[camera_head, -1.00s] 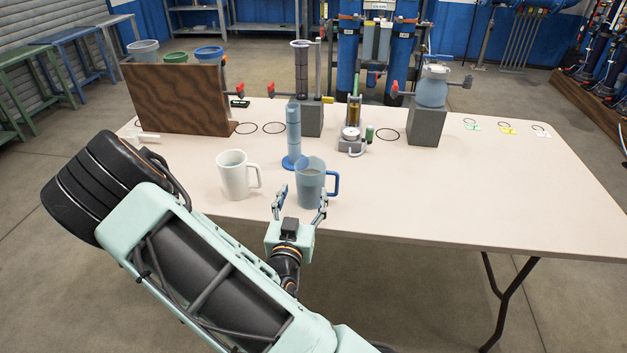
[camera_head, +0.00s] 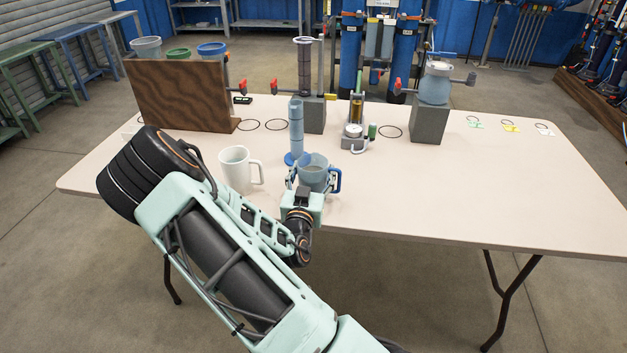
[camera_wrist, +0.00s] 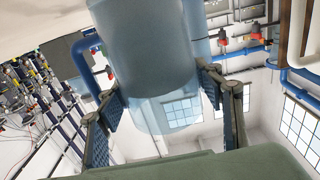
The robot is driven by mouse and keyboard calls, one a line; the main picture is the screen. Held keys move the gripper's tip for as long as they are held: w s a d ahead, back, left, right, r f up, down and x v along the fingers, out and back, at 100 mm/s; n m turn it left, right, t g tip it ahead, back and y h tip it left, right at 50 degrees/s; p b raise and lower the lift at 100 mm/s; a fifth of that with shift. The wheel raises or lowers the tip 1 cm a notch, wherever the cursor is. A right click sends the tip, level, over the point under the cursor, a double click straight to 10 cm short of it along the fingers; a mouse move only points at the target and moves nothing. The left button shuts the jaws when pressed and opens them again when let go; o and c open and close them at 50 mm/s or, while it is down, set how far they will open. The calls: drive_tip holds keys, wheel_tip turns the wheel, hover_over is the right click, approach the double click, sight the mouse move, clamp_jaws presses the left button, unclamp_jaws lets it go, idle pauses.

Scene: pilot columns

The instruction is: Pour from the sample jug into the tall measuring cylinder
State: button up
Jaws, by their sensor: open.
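The translucent blue sample jug (camera_head: 313,165), with a blue handle on its right, stands upright near the table's front edge. The tall measuring cylinder (camera_head: 296,128) is slim and blue on a round blue base, just behind and left of the jug. My gripper (camera_head: 312,178) is open, with one finger on each side of the jug. In the wrist view the jug (camera_wrist: 140,45) fills the space between the fingers (camera_wrist: 165,100), its handle at left. I cannot tell whether the fingers touch it. The jug's lower front is hidden by my gripper.
A white mug-like jug (camera_head: 236,170) stands close left of the blue jug. A brown wooden board (camera_head: 180,97) stands at the back left. A dark stand with a grey cylinder (camera_head: 305,68), a small instrument (camera_head: 354,130) and a grey block (camera_head: 429,124) stand behind. The table's right side is mostly clear.

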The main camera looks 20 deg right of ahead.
drive_tip(key=c, duration=1)
drive_tip(key=shift+o, duration=0.2)
drive_tip(key=shift+r, duration=0.15)
